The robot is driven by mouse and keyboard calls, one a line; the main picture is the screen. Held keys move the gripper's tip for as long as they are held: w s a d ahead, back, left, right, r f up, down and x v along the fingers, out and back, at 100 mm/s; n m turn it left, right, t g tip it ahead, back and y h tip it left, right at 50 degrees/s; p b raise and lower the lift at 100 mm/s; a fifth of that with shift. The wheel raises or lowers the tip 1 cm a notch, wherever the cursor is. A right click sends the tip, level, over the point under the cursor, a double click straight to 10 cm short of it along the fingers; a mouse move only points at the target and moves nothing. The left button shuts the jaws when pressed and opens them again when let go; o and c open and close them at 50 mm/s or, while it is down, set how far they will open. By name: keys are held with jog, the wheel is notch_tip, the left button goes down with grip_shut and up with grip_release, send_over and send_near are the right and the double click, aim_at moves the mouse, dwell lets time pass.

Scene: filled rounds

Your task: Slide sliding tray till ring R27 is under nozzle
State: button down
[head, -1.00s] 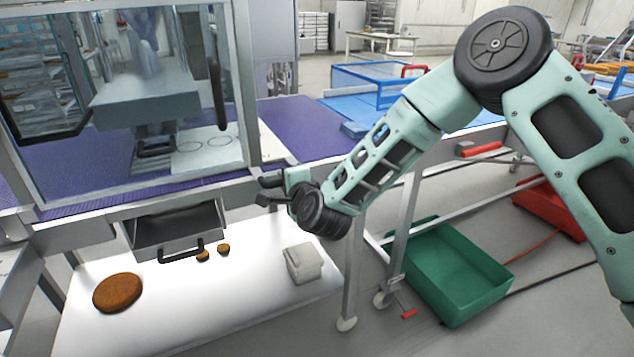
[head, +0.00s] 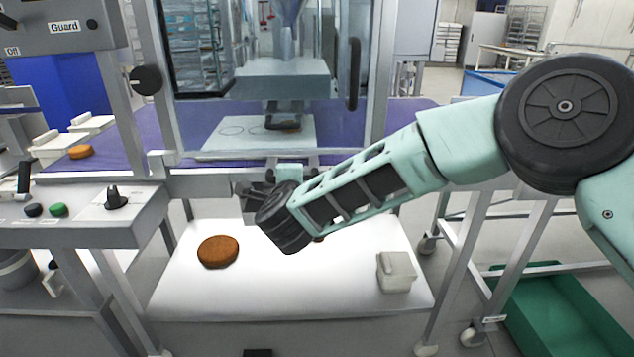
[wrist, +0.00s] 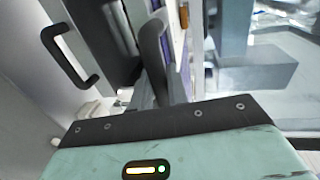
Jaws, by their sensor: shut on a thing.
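The sliding tray (head: 218,143) is a pale plate behind the guard window, marked with thin ring outlines. The dark nozzle part (head: 284,117) sits under a grey block, over the tray's right part. Two outlines show left of it; anything directly beneath is hidden. No ring label is readable, so I cannot tell which is R27. My gripper (head: 268,184) is at the machine's front rail, below the window, in front of the tray. It is shut, apparently on the tray's handle, which the wrist hides. The wrist view shows a dark upright piece (wrist: 153,58) before my gripper.
A black drawer handle (wrist: 62,62) shows left in the wrist view. A white table (head: 330,297) below holds a brown round (head: 218,251) and a pale box (head: 397,272). A control panel (head: 100,215) stands left; a green crate (head: 560,318) is lower right.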

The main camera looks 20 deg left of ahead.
jog(key=shift+s+a, duration=0.35)
jog(key=shift+a, duration=0.5)
jog(key=c, duration=1.4)
grip_release()
jog(key=shift+a+f, duration=0.1)
jog(key=shift+a, duration=0.1)
jog(key=shift+d, duration=0.1)
jog(key=shift+s, duration=0.2)
jog(key=b+v, duration=0.1)
jog(key=v, duration=1.6)
jog(key=shift+d, duration=0.1)
